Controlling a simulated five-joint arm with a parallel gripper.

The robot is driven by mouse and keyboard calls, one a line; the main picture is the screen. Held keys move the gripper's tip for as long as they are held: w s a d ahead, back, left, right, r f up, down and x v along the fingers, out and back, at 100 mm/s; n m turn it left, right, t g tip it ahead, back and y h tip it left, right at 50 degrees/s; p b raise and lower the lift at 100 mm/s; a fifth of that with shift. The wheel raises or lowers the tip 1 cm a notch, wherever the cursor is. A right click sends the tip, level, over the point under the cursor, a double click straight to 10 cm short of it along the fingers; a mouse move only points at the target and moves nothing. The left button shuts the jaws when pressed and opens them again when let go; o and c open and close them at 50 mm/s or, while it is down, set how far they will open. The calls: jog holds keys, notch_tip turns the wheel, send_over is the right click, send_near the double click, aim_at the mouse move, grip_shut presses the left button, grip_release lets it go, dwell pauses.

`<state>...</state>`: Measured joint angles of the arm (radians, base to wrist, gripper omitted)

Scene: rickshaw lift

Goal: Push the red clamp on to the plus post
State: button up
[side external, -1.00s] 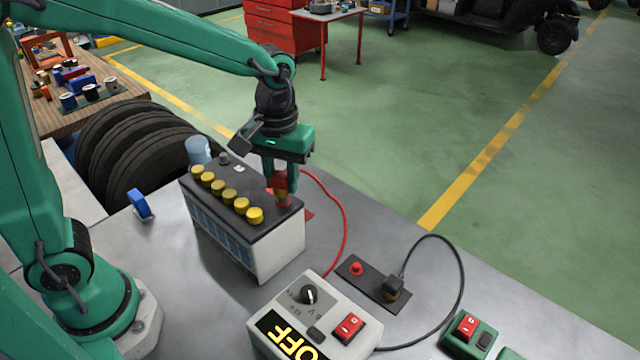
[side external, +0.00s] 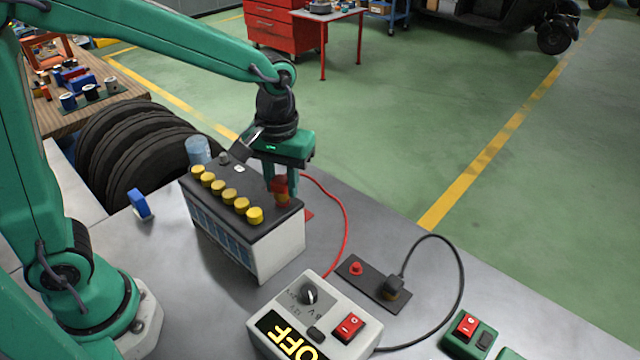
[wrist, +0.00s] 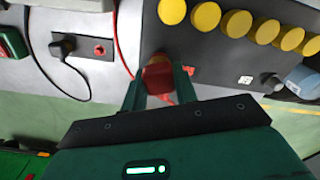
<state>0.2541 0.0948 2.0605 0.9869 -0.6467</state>
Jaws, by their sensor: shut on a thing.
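The battery (side external: 268,215) stands on the grey bench, with a dark top and a row of yellow caps. My gripper (side external: 281,190) is over the battery's right far corner, its fingers pointing down. It is shut on the red clamp (side external: 280,184), which has a coppery lower part. In the wrist view the red clamp (wrist: 158,79) sits between the fingertips, its coppery part at the battery top's edge. The plus post is not distinguishable; the clamp and fingers cover that corner. I cannot tell whether the clamp is seated on it. A grey post (side external: 224,158) shows at the far left end.
A red cable (side external: 343,225) curves from the clamp area toward the charger (side external: 315,320), whose display reads OFF. A dark plate (side external: 372,282) holds a red socket and a black plug. A blue clip (side external: 140,203) and a bluish jar (side external: 198,150) are left of and behind the battery.

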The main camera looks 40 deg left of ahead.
jog(key=shift+f, duration=0.45)
dwell(0.9)
jog(key=shift+r, duration=1.35)
jog(key=shift+f, duration=1.35)
dwell(3.4)
jog(key=shift+r, duration=0.4)
